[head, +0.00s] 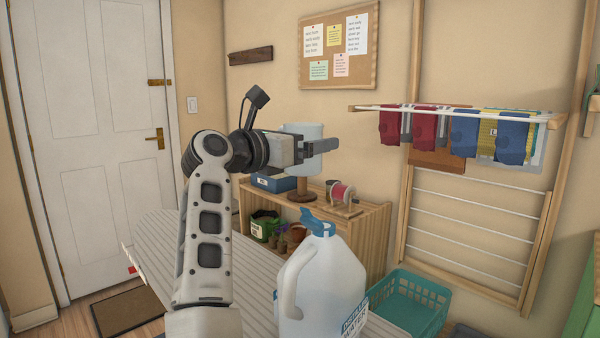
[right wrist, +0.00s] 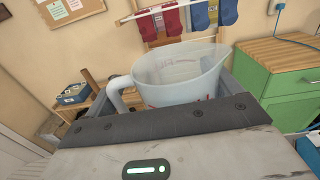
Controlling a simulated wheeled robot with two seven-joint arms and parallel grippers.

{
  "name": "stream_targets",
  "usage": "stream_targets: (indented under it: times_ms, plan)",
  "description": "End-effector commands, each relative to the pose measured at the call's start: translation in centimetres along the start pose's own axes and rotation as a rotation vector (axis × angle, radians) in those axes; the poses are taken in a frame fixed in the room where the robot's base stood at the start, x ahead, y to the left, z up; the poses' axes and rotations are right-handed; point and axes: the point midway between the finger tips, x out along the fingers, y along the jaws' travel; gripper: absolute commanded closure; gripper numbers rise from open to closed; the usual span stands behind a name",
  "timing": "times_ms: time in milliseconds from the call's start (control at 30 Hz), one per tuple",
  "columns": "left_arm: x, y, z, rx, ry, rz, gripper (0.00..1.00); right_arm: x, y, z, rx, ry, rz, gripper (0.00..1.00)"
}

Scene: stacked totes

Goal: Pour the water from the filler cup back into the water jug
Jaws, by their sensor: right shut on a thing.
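The water jug (head: 338,277) is a large translucent white jug with a handle on its left side and a blue cap on top. It stands upright at the front of the head view; its base is cut off. The filler cup (right wrist: 178,75) is a clear measuring cup with red marks and a handle on its left, seen in the right wrist view. The cup's water level is unclear.
A striped ironing board (head: 160,262) lies left of the jug. A teal basket (head: 428,300) is right of it. A wooden shelf (head: 350,232) with a wire spool and pots stands behind. A drying rack (head: 470,205) hangs on the wall. A green cabinet (right wrist: 285,70) is at right.

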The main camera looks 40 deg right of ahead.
Motion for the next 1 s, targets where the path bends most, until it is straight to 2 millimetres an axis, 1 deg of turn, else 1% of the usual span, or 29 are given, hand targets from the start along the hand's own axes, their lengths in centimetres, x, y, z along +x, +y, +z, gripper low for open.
stream_targets:
  times_ms: [267,367,600,700,1000]
  plan:
    - [-0.1,0.0,-0.1,0.0,0.001,0.0,0.64,0.0,0.0,0.2,0.002,-0.001,0.0,0.4]
    - [-0.3,0.1,-0.5,0.0,0.001,0.0,0.64,0.0,0.0,0.9,0.003,-0.001,0.0,0.4]
    - [-1.1,0.3,-1.8,0.0,0.0,0.0,0.64,0.0,0.0,3.3,0.004,-0.001,0.0,0.4]
    - [-1.4,0.4,-2.2,0.0,0.0,0.0,0.64,0.0,0.0,4.0,0.002,-0.001,0.0,0.4]
    - [-1.3,0.4,-2.1,0.0,0.0,0.0,0.64,0.0,0.0,4.0,0.002,-0.001,0.0,0.4]
